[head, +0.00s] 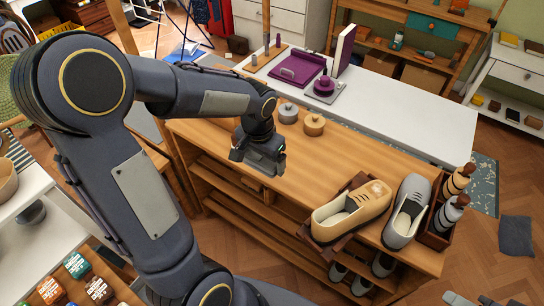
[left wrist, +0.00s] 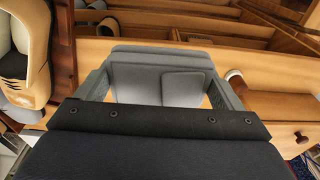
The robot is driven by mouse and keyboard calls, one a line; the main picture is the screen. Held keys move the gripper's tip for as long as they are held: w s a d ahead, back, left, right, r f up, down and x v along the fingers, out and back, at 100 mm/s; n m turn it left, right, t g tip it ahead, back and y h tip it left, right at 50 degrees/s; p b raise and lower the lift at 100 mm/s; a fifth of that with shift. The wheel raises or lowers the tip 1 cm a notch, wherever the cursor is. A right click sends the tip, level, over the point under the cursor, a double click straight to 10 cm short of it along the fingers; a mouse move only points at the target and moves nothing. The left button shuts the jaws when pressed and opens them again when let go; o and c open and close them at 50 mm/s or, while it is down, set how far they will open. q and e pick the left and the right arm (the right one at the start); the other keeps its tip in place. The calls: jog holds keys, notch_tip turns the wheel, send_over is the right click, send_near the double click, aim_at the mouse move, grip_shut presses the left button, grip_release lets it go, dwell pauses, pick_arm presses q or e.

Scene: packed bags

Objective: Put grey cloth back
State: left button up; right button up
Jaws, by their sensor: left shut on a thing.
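The grey cloth (left wrist: 183,88) looks like a folded, flat pad with rounded corners, set between the jaws in the left wrist view. My left gripper (head: 260,162) is shut on it and holds it above the left part of the wooden bench (head: 240,135), close to its front edge. In the head view the cloth blends with the grey fingers, so its outline is hard to tell. A flat dark grey piece of fabric (head: 516,236) lies on the floor at the right.
A grey round tin (head: 288,112) and a wooden round tin (head: 313,125) stand just right of the gripper. A beige shoe (head: 350,212), a grey shoe (head: 407,212) and brushes (head: 452,207) fill the bench's right end. The bench's middle is clear.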

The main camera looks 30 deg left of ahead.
pick_arm(q)
jog(key=w+a+f+p, duration=0.1)
jog(key=w+f, duration=0.2)
jog(key=w, duration=0.1)
jog(key=w+a+f+p, duration=0.1)
jog(key=w+a+f, duration=0.1)
jog(key=w+f, duration=0.1)
jog(key=w+a+f+p, duration=0.1)
jog(key=w+a+f, duration=0.1)
jog(key=w+f, duration=0.1)
jog(key=shift+w+a, duration=0.15)
jog(key=shift+w, duration=0.7)
jog(key=shift+w+a+f, duration=0.15)
jog(key=shift+w+f, duration=0.1)
jog(key=shift+f, duration=0.2)
notch_tip(320, 180, down, 3)
jog(key=shift+r, duration=0.1)
jog(key=shift+f+b, duration=0.5)
jog(key=shift+f, duration=0.1)
jog(key=o, duration=0.9)
jog(key=shift+s, duration=0.1)
